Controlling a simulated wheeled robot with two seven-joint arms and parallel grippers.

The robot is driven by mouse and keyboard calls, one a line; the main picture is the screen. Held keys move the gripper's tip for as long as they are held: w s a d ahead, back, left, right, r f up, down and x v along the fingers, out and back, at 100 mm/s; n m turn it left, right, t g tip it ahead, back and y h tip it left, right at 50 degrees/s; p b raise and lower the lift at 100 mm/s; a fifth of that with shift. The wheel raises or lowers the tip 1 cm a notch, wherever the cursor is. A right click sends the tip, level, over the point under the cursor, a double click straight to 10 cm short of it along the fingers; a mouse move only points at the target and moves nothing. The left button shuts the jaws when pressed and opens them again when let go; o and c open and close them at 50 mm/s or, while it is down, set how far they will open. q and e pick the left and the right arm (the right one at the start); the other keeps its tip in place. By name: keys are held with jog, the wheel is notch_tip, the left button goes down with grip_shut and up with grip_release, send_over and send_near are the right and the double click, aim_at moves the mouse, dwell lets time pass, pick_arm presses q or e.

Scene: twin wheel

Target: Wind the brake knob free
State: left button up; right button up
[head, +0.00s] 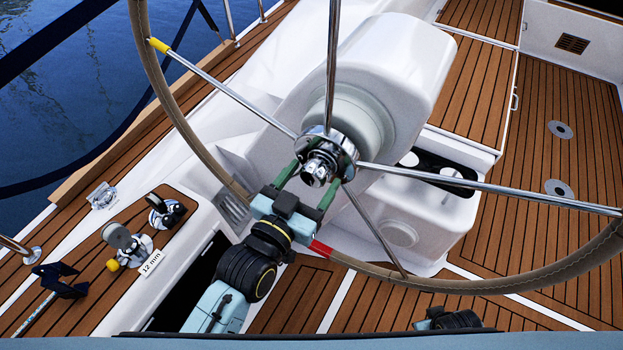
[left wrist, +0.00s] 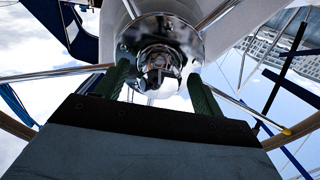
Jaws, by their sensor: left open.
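The brake knob (head: 318,168) is a chrome knob at the centre of the steering wheel's hub (head: 330,145). It also shows in the left wrist view (left wrist: 160,66), straight ahead of the fingers. My left gripper (head: 312,176) is open, with its green fingers pointing up at the hub, one on each side of the knob. In the left wrist view the fingers (left wrist: 160,80) stand apart left and right of the knob, with a gap on both sides. I cannot tell how far the tips reach along it. No fingers of my right gripper show.
The leather-covered wheel rim (head: 560,275) curves around my left arm, with chrome spokes (head: 480,185) close to the gripper. A white pedestal (head: 380,70) stands behind. Winches (head: 165,212), a "12 mm" label (head: 151,262) and a dark opening lie left.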

pick_arm(q)
jog(key=shift+w+d, duration=0.2)
jog(key=shift+w, duration=0.1)
jog(key=c, duration=1)
